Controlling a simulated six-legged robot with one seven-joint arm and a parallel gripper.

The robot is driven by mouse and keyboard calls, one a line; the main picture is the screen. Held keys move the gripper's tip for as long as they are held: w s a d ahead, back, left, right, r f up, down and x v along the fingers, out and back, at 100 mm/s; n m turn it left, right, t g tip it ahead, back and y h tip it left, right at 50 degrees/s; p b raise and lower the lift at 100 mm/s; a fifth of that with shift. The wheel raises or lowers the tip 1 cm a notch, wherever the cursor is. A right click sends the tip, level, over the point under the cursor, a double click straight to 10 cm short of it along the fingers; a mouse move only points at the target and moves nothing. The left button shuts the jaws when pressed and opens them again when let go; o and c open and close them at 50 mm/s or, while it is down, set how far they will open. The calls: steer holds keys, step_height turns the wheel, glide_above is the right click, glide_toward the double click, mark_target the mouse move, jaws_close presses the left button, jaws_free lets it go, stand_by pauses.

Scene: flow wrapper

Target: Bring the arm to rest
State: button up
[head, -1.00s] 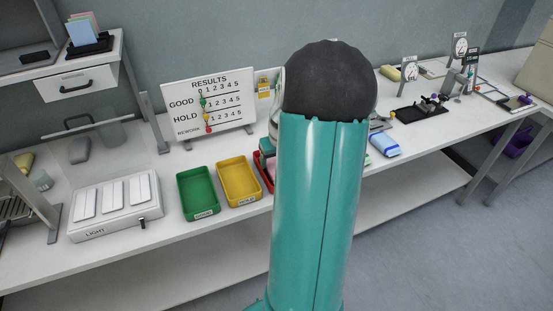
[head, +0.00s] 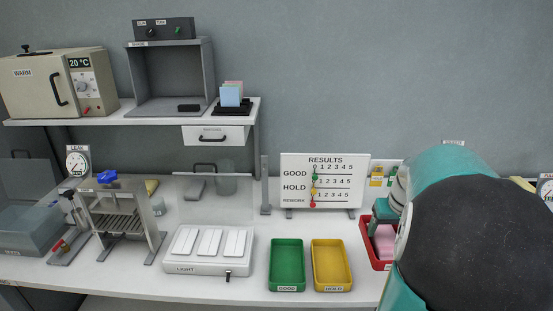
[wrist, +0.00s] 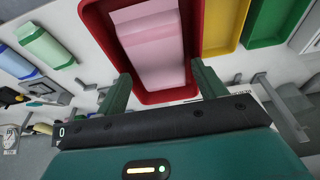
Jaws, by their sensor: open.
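My gripper (wrist: 161,73) shows in the wrist view with its two teal fingers wide apart and nothing between them. Beyond the fingertips is the red tray (wrist: 188,96) with a pink packet (wrist: 152,48) lying in it. How far the fingertips are from the packet is hard to tell. In the head view my arm (head: 452,170) fills the lower right, its dark joint close to the camera. The red tray (head: 367,249) and the pink packet (head: 385,240) show partly beside it. The gripper is mostly hidden there by the arm.
The green tray (head: 287,243) and yellow tray (head: 331,243) stand beside the red one. The results board (head: 345,170) stands behind them. The light box (head: 208,270) and a metal rack (head: 125,195) are further left. A raised shelf (head: 60,123) holds the warm box (head: 40,85).

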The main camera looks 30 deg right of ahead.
steer(key=w+a+r+n+t, duration=0.1)
steer(key=w+a+r+n, duration=0.15)
steer(key=a, duration=0.75)
steer(key=w+a+r+n, duration=0.15)
steer(key=a+r, duration=0.25)
steer(key=a, duration=0.6)
steer(key=s+a+n+t, duration=0.1)
steer(key=s+a, duration=0.3)
steer(key=a, duration=0.5)
steer(key=s+a+n+y, duration=0.1)
steer(key=s+a, duration=0.3)
steer(key=a, duration=0.6)
steer(key=shift+a+t+y, duration=0.15)
steer(key=shift+t+y, duration=0.15)
steer(key=shift+t, duration=0.1)
steer(key=shift+s+r, duration=0.1)
